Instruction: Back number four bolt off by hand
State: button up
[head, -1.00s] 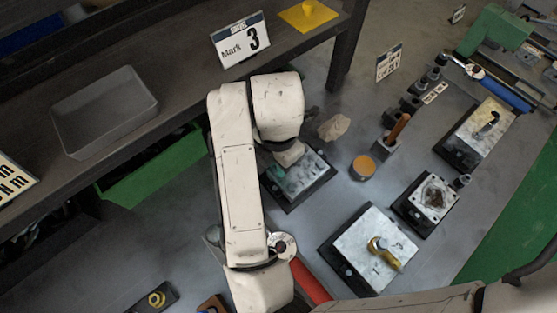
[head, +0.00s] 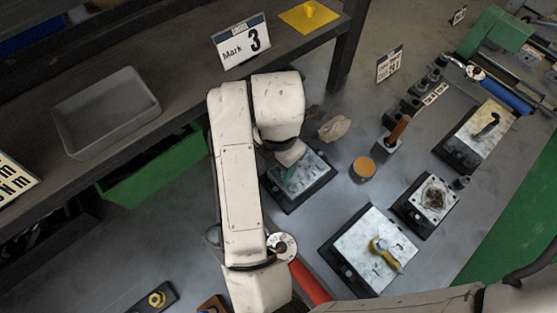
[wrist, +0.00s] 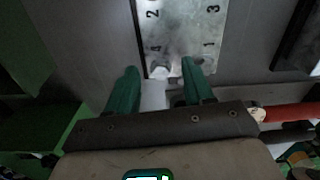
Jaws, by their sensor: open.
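The numbered metal plate (wrist: 190,25) fills the top middle of the wrist view, with 2, 3, 4 and 1 marked on it. It also shows in the head view (head: 313,172) on a dark base, partly covered by my arm. A small pale knob-like thing (wrist: 160,72), which looks like the number four bolt, stands at the plate's near edge below the 4. My gripper (wrist: 160,69) is open, its two green fingers one on each side of that bolt and apart from it. I cannot tell the fingertips' height against the bolt.
A block with a yellow handle (head: 385,252) stands right of my arm. An orange-topped round tin (head: 363,168) and a beige lump (head: 334,128) are near the numbered plate. A red cylinder (head: 310,281) lies close to my arm. A shelf with a grey tray (head: 105,112) runs behind.

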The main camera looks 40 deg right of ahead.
notch_tip(320, 180, up, 10)
jog(key=p, duration=0.3)
jog(key=shift+r+p, duration=0.2)
jog(key=shift+p, duration=0.2)
